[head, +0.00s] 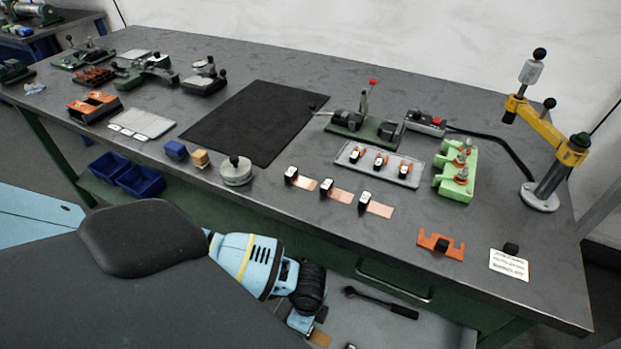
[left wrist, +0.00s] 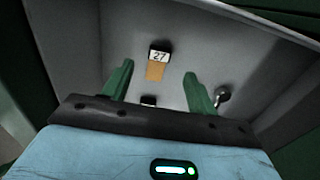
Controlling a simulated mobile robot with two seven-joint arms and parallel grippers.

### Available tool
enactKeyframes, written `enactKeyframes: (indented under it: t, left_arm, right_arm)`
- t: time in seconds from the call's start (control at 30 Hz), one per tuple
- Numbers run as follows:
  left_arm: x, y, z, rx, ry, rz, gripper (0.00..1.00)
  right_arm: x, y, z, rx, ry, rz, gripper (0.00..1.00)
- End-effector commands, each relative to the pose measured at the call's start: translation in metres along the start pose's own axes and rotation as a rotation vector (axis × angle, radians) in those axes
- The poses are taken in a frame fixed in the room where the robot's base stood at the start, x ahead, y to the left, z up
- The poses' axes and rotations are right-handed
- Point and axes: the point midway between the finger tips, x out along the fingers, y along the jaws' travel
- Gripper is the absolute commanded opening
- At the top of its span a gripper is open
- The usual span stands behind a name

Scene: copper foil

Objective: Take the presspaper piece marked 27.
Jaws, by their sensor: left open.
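The presspaper piece marked 27 (left wrist: 155,72) is a small tan strip with a black block at one end bearing a white label. It lies in an open drawer, in the left wrist view. My left gripper (left wrist: 159,69) is open, with its two green fingers on either side of the piece in that view; I see no contact. In the head view a tan strip (head: 319,339) shows in the drawer beside my left gripper, its label unreadable. My right gripper is not in view.
The open drawer (head: 445,330) under the bench also holds a black-handled tool (head: 382,303) and another black block (left wrist: 148,100). The bench top (head: 330,235) above carries copper strips (head: 342,195), a grey tray (head: 352,155), a green fixture (head: 456,183) and an orange part (head: 425,241).

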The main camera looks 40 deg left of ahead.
Motion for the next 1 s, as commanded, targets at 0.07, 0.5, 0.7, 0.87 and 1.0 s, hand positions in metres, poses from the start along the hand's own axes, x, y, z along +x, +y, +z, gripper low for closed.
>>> enactKeyframes:
  t: [0.07,0.5,0.7,0.87,1.0]
  left_arm:
    - [0.010,0.001,0.000,0.000,0.000,0.002,0.58]
    - [0.047,0.002,-0.006,0.001,0.000,0.002,0.58]
    - [0.063,0.001,-0.006,0.000,0.001,0.000,0.58]
    - [0.064,0.001,-0.006,0.000,0.002,-0.001,0.58]
    - [0.063,0.001,-0.006,0.000,0.002,-0.001,0.50]
  right_arm:
    - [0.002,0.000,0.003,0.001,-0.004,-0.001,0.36]
    - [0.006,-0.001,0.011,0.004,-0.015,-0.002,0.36]
    - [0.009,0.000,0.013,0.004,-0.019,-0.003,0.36]
    - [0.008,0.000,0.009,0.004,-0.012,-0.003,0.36]
    - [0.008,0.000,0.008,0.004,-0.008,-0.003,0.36]
